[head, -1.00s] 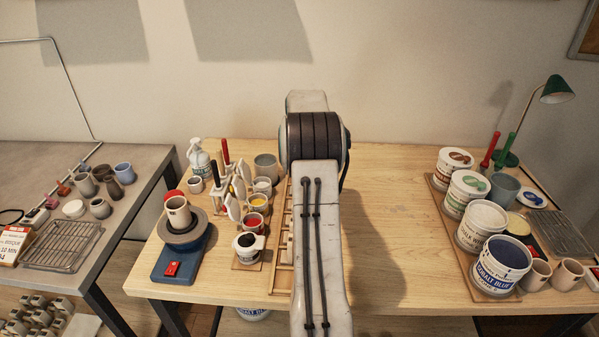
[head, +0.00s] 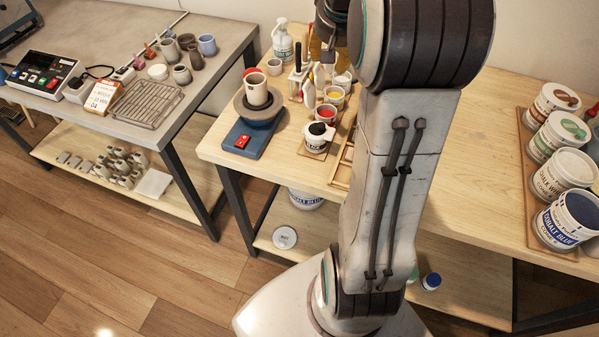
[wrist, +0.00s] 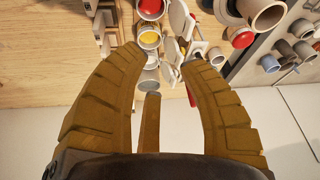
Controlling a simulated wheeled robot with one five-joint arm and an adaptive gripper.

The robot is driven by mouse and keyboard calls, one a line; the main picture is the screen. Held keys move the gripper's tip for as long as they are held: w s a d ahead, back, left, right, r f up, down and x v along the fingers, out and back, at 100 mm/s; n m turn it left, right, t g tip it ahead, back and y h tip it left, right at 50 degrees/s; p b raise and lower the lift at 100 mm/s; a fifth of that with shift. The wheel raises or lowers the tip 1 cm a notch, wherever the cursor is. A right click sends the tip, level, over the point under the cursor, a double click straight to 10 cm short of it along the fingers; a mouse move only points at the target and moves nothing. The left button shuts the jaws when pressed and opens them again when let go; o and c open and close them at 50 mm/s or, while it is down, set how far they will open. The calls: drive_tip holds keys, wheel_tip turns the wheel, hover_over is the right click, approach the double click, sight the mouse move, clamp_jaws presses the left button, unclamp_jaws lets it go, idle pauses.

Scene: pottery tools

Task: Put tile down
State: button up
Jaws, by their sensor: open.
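My gripper (wrist: 164,56) is open in the wrist view, its two brown fingers spread apart. A narrow brown strip shows between them; I cannot tell what it is. I see no tile held. White upright pieces that look like tiles (wrist: 182,20) stand just past the fingertips, among small glaze cups. In the head view these white pieces (head: 309,94) stand at the back left of the wooden table (head: 480,140), beside a rack of tools. Brown parts of my gripper (head: 321,48) show above them, partly hidden by my arm.
A pottery wheel (head: 252,137) with a cup on it stands at the left table corner. Large glaze tubs (head: 568,222) stand at the right. The middle right tabletop is clear.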

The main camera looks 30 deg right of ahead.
drive_tip(key=s+a+n+y, duration=0.1)
drive_tip(key=s+a+n, duration=0.1)
drive_tip(key=s+a, duration=0.3)
drive_tip(key=s+a+n, duration=0.1)
drive_tip(key=s+a, duration=0.2)
drive_tip(key=a, duration=0.5)
drive_tip(key=s+a+f+n, duration=0.1)
drive_tip(key=s+a+f, duration=0.1)
drive_tip(key=s+a, duration=0.2)
drive_tip(key=s+a+f+n+y, duration=0.1)
drive_tip(key=s+a+f+n, duration=0.1)
drive_tip(key=s, duration=0.7)
drive_tip(key=shift+a, duration=0.9)
drive_tip(key=shift+d, duration=0.1)
